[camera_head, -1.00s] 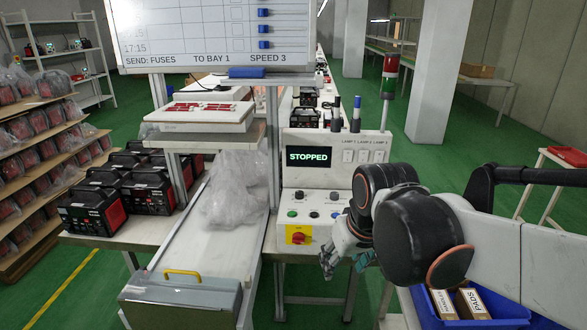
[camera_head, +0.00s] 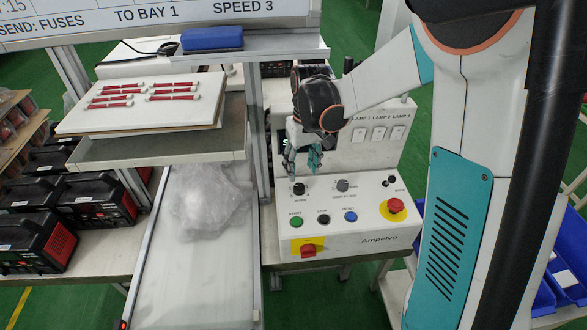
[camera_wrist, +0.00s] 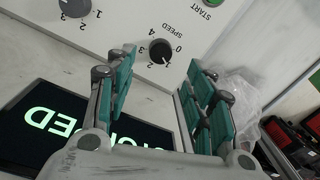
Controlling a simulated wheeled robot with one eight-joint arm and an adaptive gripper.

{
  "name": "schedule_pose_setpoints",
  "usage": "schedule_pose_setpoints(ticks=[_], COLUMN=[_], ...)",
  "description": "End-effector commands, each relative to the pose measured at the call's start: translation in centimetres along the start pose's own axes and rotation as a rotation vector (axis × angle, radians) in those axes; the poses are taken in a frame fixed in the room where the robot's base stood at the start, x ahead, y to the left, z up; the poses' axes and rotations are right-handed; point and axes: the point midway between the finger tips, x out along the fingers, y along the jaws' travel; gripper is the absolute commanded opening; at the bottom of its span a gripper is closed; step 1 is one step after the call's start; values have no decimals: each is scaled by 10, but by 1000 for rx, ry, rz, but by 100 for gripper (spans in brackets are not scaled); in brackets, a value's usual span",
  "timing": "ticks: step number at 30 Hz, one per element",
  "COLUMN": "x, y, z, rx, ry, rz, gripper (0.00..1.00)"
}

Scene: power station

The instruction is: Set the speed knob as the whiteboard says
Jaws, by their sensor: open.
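The black speed knob (camera_head: 299,188) is on the console's sloped panel, and it also shows in the wrist view (camera_wrist: 160,50) with numbers 0 to 4 around it. Its white pointer mark appears to be toward 1. The whiteboard (camera_head: 150,18) is cut off at the top; its bottom line reads "TO BAY 1" and "SPEED 3". My gripper (camera_head: 303,165) is open and empty, pointing down just above and behind the speed knob, apart from it. In the wrist view the knob lies beyond the gap between my teal fingers (camera_wrist: 160,78).
The bay knob (camera_head: 342,185) is to the right. Green, black and blue buttons (camera_head: 323,218) line the front, with a red emergency button (camera_head: 395,205) at right. The display (camera_wrist: 50,125) reads "STOPPED". A shelf post (camera_head: 255,130) stands close left of my gripper.

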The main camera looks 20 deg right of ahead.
Motion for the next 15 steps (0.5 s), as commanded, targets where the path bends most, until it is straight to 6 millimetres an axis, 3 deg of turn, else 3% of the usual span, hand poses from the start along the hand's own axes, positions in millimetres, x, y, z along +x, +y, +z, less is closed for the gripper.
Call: schedule_pose_setpoints(ticks=[9, 15], x=[48, 67], y=[0, 0], z=[0, 0], rx=[0, 0], ry=[1, 1], rz=[0, 0], gripper=[49, 49])
